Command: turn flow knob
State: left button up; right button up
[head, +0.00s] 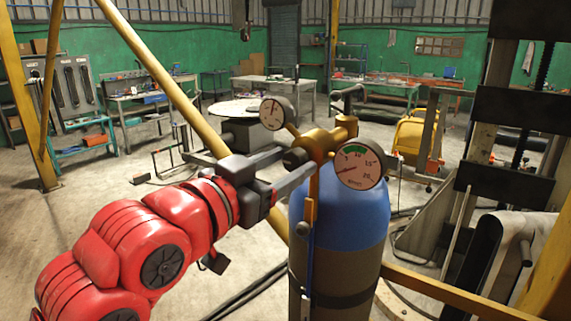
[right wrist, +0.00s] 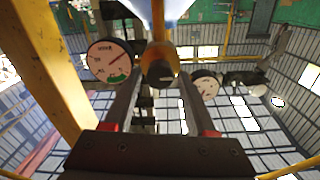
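The flow knob (head: 296,158) is a dark round knob on the brass regulator (head: 322,143) atop a blue-shouldered gas cylinder (head: 340,226). In the right wrist view the knob (right wrist: 158,72) faces the camera, between the fingers. My right gripper (head: 298,160), on the red arm, has its two fingers apart, one on each side of the knob. Both fingers also show in the right wrist view (right wrist: 160,80). I cannot tell whether they touch the knob. My left gripper is not in view.
Two gauges flank the regulator: a smaller one (head: 272,114) and a larger one (head: 361,167). A yellow diagonal bar (head: 165,80) passes behind my right wrist. A dark press frame (head: 515,110) stands at right. Workbenches stand at the back.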

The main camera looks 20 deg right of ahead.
grip_shut()
jog(key=shift+f+m+b, duration=0.2)
jog(key=shift+m+b, duration=0.9)
jog(key=shift+b, duration=0.1)
jog(key=shift+m+b, duration=0.5)
jog(key=shift+m, duration=0.3)
jog(key=shift+r+m, duration=0.15)
jog(key=shift+m, duration=0.75)
jog(key=m, duration=0.2)
jog(key=shift+r+m, duration=0.1)
jog(key=shift+m, duration=0.3)
jog(key=m, duration=0.6)
jog(key=shift+s, duration=0.1)
jog(key=shift+y, duration=0.4)
